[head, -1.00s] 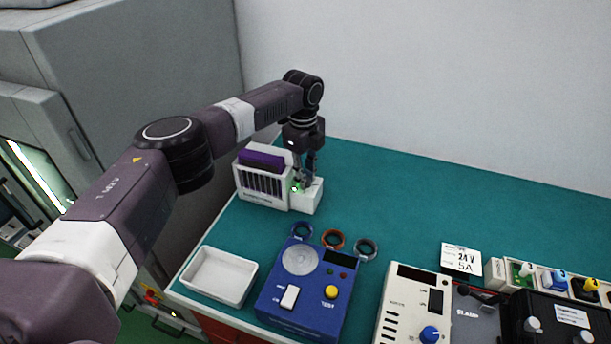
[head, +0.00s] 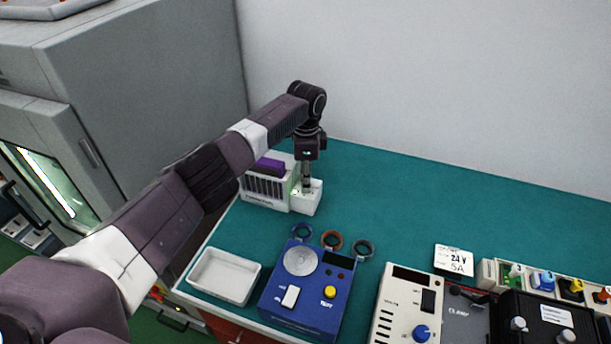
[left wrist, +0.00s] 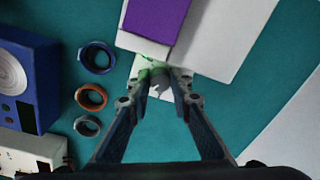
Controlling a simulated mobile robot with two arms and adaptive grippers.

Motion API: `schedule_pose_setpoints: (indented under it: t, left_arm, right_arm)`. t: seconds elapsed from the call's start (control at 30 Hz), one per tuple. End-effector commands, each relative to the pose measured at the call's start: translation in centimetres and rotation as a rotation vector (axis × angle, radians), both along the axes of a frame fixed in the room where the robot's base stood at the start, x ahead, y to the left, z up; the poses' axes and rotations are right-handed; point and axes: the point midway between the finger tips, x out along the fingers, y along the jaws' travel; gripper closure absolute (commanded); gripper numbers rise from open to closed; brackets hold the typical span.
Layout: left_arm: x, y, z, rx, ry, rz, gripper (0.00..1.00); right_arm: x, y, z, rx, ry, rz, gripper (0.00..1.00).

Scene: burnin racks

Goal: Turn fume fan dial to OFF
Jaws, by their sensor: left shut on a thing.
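The fume fan (head: 266,187) is a white box with dark slots and a purple top, at the back left of the bench. A low white block (head: 307,203) joins its right side and bears the dial. The dial (left wrist: 160,88) shows in the left wrist view as a small grey piece between the fingertips; its pointer and markings cannot be made out. My left gripper (head: 306,186) points straight down over the block. In the left wrist view its fingers (left wrist: 160,80) are closed on the dial. A green glow shows beside the fingertips. My right gripper is out of view.
A white tray (head: 224,276), a blue tester (head: 308,289) and three rings (head: 332,240) lie nearer the front. A cream power unit (head: 404,305) and a 24 V card (head: 454,260) are further right. The green mat right of the fan is clear.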

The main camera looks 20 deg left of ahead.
Motion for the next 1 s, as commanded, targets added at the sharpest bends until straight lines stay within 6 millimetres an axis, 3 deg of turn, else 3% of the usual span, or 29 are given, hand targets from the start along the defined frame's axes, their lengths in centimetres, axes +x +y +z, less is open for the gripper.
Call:
schedule_pose_setpoints:
  t: [0.4, 1.0]
  left_arm:
    - [0.0, -0.2, 0.2, -0.001, 0.000, 0.396, 1.00]
    - [0.1, -0.2, 0.1, 0.000, -0.002, 0.876, 1.00]
  right_arm:
    - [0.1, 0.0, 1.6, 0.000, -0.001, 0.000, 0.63]
    - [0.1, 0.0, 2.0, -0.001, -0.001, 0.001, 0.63]
